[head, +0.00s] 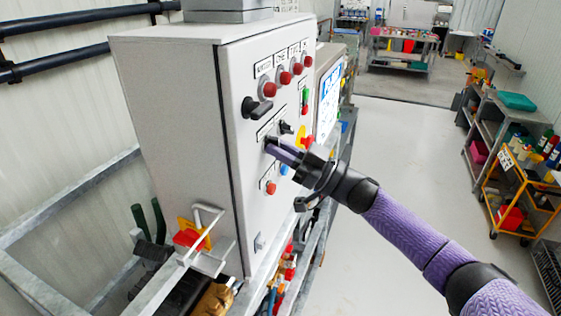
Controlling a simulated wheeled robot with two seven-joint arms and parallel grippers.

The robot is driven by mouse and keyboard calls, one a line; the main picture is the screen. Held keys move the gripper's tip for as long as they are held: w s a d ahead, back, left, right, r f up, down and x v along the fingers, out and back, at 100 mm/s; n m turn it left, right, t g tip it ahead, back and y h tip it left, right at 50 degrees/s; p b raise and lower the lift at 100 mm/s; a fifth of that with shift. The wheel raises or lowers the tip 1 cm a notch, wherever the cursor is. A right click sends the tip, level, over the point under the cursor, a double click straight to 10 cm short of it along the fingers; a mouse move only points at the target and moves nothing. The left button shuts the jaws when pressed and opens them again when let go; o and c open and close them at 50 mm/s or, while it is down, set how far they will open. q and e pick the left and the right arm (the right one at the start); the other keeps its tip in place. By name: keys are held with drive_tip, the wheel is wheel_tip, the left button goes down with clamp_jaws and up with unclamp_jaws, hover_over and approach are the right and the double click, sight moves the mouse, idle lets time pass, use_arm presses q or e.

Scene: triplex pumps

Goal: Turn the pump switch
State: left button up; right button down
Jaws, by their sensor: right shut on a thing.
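A grey control cabinet (233,175) stands at left centre with switches, lamps and labels on its front panel. My right gripper (271,146) reaches in from the lower right with its fingertips at the panel, just below a label plate. It is shut on a switch knob there, which the fingers almost wholly hide, so I cannot tell how it is turned. A large black rotary switch (257,107) sits higher on the panel, apart from the gripper. A smaller black switch (286,128) sits just above the fingers. My left gripper is not in view.
Red indicator lamps (284,77) line the upper panel. A red and yellow stop button (307,140) is close to my gripper. A metal frame (65,205) surrounds the cabinet. The floor (410,150) to the right is clear up to an orange cart (515,190).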

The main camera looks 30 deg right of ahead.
drive_tip(key=n+g+y+b, duration=0.1)
drive_tip(key=n+g+b, duration=0.1)
drive_tip(key=n, duration=0.3)
drive_tip(key=n+g+y+b, duration=0.1)
drive_tip(key=n+g+b, duration=0.1)
drive_tip(key=n, duration=0.3)
drive_tip(key=shift+w+d+g, duration=0.1)
drive_tip(key=shift+g, duration=0.2)
drive_tip(key=c, duration=0.7)
unclamp_jaws()
drive_tip(key=shift+o, duration=0.2)
